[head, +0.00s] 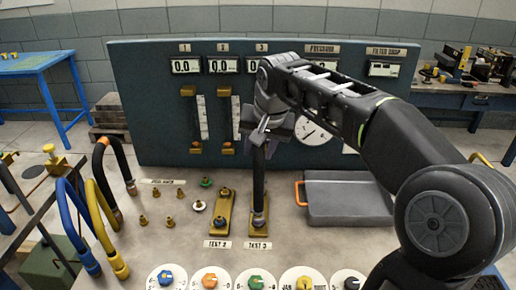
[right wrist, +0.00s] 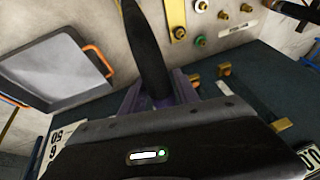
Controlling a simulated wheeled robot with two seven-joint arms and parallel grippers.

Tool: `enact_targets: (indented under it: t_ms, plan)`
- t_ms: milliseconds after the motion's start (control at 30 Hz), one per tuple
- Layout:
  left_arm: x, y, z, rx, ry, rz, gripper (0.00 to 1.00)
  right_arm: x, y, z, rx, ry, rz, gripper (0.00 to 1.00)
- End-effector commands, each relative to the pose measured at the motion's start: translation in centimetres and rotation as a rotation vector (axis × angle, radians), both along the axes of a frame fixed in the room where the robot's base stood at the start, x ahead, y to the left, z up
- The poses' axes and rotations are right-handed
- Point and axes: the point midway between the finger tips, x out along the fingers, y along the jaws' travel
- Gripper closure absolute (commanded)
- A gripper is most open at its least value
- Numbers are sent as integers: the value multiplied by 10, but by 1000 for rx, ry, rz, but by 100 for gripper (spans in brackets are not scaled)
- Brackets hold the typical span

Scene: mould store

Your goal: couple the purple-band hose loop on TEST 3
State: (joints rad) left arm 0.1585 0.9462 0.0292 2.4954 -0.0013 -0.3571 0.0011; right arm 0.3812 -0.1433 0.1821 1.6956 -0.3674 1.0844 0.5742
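A black hose (head: 259,180) stands nearly upright over the brass TEST 3 plate (head: 262,229). Its lower end is at the fitting on that plate; I cannot tell whether it is fully seated. My right gripper (head: 266,135) is around the hose's upper part and appears shut on it. In the right wrist view the dark hose (right wrist: 150,45) runs between the purple-grey fingers (right wrist: 160,95). I cannot make out a separate purple band, and the hose's upper end is hidden by the gripper and arm. My left gripper is not in view.
The gauge panel (head: 150,110) stands close behind the gripper. A grey tray (head: 345,200) with an orange handle lies right of TEST 3. TEST 2's brass plate (head: 220,213) is beside it. Blue (head: 75,225), yellow (head: 98,215) and black (head: 101,165) hoses are at left; several knobs line the front.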

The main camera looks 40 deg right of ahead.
Motion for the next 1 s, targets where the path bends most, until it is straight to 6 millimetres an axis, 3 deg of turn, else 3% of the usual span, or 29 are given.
enact_targets:
  t_ms: [133,467,1000]
  plan:
    - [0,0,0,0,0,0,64,0,1,0,1,0,1,51]
    - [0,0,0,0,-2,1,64,-1,2,3,2,1,2,51]
    - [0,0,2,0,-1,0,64,-30,10,68,1,-1,2,51]
